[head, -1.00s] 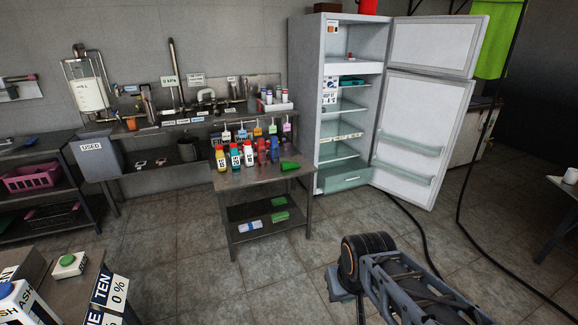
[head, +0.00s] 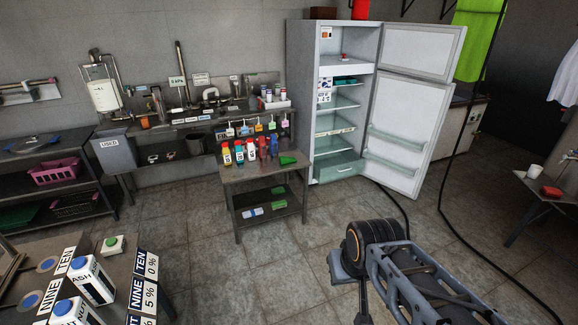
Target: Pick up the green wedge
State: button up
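The green wedge (head: 288,160) lies on the top of the small steel table (head: 236,179), near its right end. It sits to the right of a row of several bottles (head: 250,151). Another green item (head: 278,190) lies on the table's lower shelf, beside a blue and white one. My arm shows at the lower right, apart from the table. My gripper is not clearly seen in the head view.
An open fridge (head: 335,100) stands behind and right of the table, its doors swung right. Labelled cartons (head: 92,280) stand on a bench at the lower left. A black hose (head: 447,160) hangs at right. Tiled floor (head: 290,270) before the table is clear.

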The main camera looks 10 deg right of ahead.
aim_at(283, 160)
jog(key=z, duration=0.6)
jog(key=i, duration=2.45)
jog(key=u, duration=1.45)
jog(key=i, duration=1.05)
jog(key=u, duration=1)
